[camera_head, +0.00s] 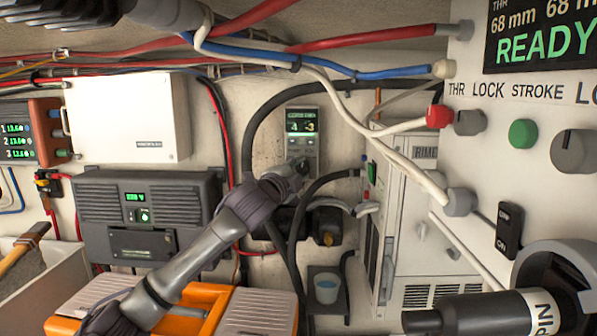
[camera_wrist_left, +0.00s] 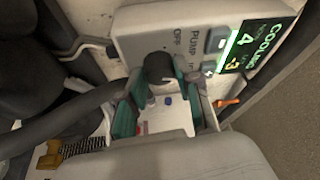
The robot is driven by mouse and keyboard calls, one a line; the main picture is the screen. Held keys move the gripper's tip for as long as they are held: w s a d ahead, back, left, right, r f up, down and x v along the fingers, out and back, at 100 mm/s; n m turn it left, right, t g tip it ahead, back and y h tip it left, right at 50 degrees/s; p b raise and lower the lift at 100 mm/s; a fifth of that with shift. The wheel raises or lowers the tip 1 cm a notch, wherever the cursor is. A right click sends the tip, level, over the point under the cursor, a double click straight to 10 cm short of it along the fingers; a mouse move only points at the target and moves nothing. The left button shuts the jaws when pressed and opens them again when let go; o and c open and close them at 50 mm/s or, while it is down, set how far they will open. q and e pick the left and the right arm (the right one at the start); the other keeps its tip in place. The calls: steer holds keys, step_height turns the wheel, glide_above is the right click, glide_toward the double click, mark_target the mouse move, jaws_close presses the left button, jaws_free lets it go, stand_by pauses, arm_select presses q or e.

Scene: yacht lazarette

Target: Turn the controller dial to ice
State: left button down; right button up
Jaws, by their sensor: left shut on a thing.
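The controller (camera_head: 303,124) is a grey box on the back wall with a green-lit display reading 4 and -3. In the left wrist view the controller (camera_wrist_left: 205,25) shows tilted, with the words COOLING, PUMP and OFF on its face. Its black round dial (camera_wrist_left: 157,67) sits at the lower part of the face. My left gripper (camera_head: 297,170) reaches the controller's lower end. In the wrist view its teal-padded fingers (camera_wrist_left: 160,88) are on both sides of the dial, shut on it. The dial's pointer and any ice mark cannot be made out. My right gripper is not in view.
Black hoses (camera_head: 250,120) loop around the controller. A white cabinet (camera_head: 430,230) stands to its right, and a dark grey unit (camera_head: 150,200) is on the wall to the left. An orange case (camera_head: 200,300) lies below my left arm. A large panel (camera_head: 530,110) fills the right.

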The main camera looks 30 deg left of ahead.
arm_select(q)
steer(key=shift+f+m, duration=0.1)
steer(key=shift+m, duration=0.5)
steer(key=shift+g, duration=0.3)
steer(key=c, duration=0.8)
jaws_free()
steer(key=shift+s, duration=0.1)
steer(key=s, duration=0.4)
steer(key=s+d, duration=0.1)
steer(key=s, duration=0.2)
steer(key=s+d, duration=0.1)
steer(key=s, duration=0.3)
steer(key=shift+s, duration=0.3)
